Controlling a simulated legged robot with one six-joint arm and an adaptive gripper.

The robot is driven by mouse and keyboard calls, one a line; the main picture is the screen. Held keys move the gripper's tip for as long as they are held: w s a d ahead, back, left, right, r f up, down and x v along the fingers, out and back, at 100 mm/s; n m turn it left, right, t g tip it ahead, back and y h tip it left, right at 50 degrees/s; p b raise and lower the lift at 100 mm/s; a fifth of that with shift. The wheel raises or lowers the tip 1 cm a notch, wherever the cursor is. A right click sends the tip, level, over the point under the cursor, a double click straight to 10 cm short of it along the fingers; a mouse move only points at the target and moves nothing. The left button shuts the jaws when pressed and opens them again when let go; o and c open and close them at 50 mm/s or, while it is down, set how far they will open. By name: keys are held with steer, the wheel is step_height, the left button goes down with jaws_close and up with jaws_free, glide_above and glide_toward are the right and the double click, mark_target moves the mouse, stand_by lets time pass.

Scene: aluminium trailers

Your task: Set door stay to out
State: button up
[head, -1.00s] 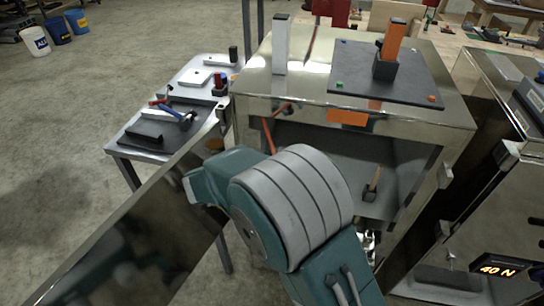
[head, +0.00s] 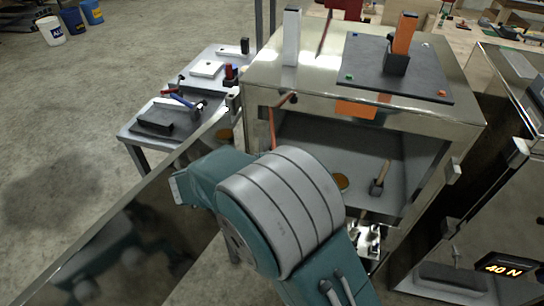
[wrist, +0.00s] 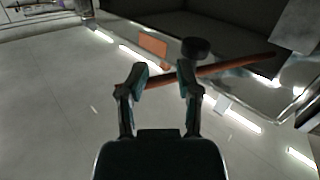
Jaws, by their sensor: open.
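The door stay is a thin orange-red rod (head: 272,128) with a dark knob at its upper end, at the upper left of the open metal cabinet (head: 300,115). The open door (head: 130,225) is a shiny panel swung out to the left. In the wrist view the rod (wrist: 235,65) slants across the fingertips, and a round dark knob (wrist: 196,47) shows just beyond the right finger. My gripper (wrist: 162,78) is open, its fingers at the rod; I cannot tell whether the rod lies between them. In the head view my arm hides the gripper.
An orange block in a dark holder (head: 402,40) stands on a dark mat on the cabinet top. A mallet (head: 381,178) is inside the cabinet. A side table (head: 205,90) with tools stands behind the door.

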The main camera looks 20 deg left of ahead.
steer(key=v, duration=0.7)
steer(key=shift+a, duration=0.35)
steer(key=shift+w+d+f, duration=0.1)
stand_by(0.4)
